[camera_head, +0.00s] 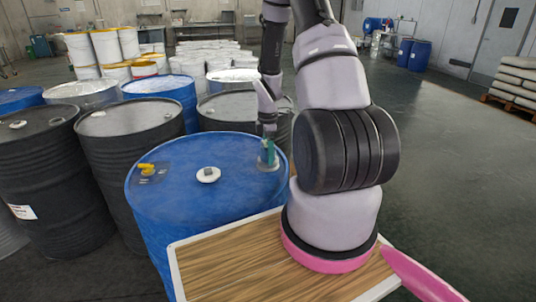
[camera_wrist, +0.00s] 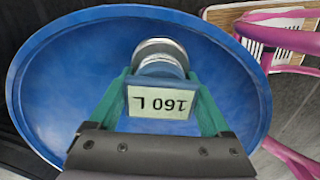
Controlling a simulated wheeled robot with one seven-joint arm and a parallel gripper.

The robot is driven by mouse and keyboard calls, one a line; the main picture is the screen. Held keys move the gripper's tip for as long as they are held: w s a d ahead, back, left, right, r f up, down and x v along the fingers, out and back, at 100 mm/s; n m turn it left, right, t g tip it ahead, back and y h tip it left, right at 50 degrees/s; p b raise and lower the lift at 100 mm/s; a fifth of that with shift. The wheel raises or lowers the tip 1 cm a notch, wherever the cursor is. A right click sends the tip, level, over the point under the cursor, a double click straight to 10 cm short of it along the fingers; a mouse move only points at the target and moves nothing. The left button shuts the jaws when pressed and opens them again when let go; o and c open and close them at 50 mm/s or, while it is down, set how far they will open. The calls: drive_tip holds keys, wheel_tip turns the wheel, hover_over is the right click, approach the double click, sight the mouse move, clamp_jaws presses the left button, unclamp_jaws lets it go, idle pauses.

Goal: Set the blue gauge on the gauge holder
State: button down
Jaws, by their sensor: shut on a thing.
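My gripper (camera_head: 267,152) is at the right side of the blue drum's top in the head view. A round metal piece (camera_wrist: 160,47) shows just beyond the block, over the drum top. Whether it is the gauge holder, and whether the two touch, I cannot tell. In the head view a white disc with a grey knob (camera_head: 208,175) sits at the drum's middle.
The blue drum (camera_head: 205,205) has a yellow fitting (camera_head: 147,169) at its left. Black drums (camera_head: 125,135) crowd behind and left. A wood-topped table with a pale rim (camera_head: 225,270) adjoins the drum in front. Open floor (camera_head: 450,160) lies at the right.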

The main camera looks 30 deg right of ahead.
wheel_tip(320, 180, up, 21)
idle(0.6)
drive_tip(key=shift+f, duration=0.1)
